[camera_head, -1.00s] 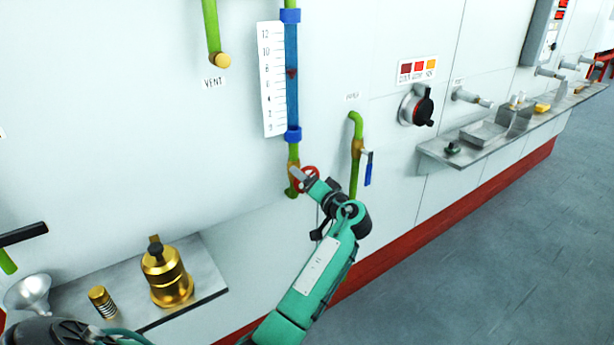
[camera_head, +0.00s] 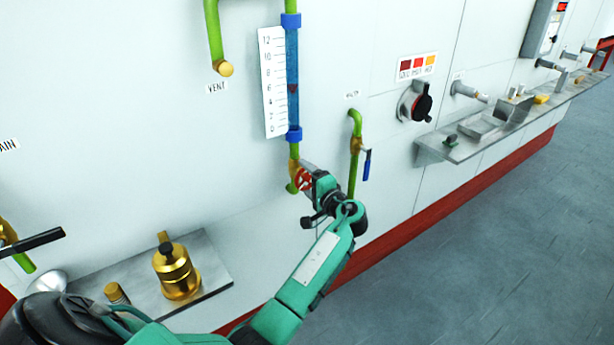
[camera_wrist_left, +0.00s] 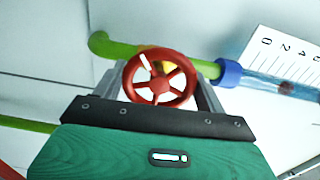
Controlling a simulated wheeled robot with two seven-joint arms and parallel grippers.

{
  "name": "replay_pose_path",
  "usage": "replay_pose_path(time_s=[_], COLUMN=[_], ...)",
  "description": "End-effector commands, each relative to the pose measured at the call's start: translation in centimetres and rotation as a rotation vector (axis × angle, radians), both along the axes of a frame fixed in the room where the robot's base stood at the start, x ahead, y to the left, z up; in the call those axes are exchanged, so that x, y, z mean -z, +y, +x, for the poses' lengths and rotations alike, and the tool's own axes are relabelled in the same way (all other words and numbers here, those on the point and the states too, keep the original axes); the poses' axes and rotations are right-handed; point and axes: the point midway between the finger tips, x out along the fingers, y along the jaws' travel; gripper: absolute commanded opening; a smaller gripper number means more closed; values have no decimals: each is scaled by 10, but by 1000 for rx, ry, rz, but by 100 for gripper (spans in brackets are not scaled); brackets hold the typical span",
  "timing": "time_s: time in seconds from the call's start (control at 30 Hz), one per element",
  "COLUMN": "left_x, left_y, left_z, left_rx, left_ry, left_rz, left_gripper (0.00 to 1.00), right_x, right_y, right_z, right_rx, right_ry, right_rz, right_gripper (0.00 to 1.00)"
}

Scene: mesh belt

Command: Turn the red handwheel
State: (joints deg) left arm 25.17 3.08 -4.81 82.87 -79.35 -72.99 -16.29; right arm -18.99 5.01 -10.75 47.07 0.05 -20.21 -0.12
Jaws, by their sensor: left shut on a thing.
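The red handwheel (camera_head: 305,180) sits on the green pipe below the blue-capped gauge tube, partly hidden by my left gripper in the head view. My left gripper (camera_head: 309,176) is at the wheel, with its arm coming up from below. In the left wrist view the handwheel (camera_wrist_left: 160,80) faces the camera, with one white-marked spoke. The fingers of my left gripper (camera_wrist_left: 160,82) lie on either side of its rim and are shut on it. My right gripper is not in view.
A green pipe with a blue-handled valve (camera_head: 367,165) is close to the right of my left gripper. A steel shelf (camera_head: 215,270) with a brass vessel (camera_head: 176,271) is at lower left. Another shelf (camera_head: 432,150) runs along the wall at right.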

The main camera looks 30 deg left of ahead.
Motion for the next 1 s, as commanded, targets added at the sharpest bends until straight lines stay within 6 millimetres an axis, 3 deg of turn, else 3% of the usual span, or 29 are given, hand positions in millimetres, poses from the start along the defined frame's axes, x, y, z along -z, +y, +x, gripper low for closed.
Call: replay_pose_path(time_s=[0.5, 0.53, 0.63, 1.0], left_x=[2, 2, 1, 2], left_y=[-1, -1, -1, -6], left_z=[0, 0, 0, -2], left_rx=[1, 1, 1, 1], left_ry=[19, 19, 18, 17], left_rz=[6, 6, 5, 5], left_gripper=[50, 77, 95, 95], right_x=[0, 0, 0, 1], right_y=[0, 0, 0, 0], right_z=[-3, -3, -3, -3], right_rx=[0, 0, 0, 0], right_ry=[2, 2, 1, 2], right_rz=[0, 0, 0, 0], right_gripper=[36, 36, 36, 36])
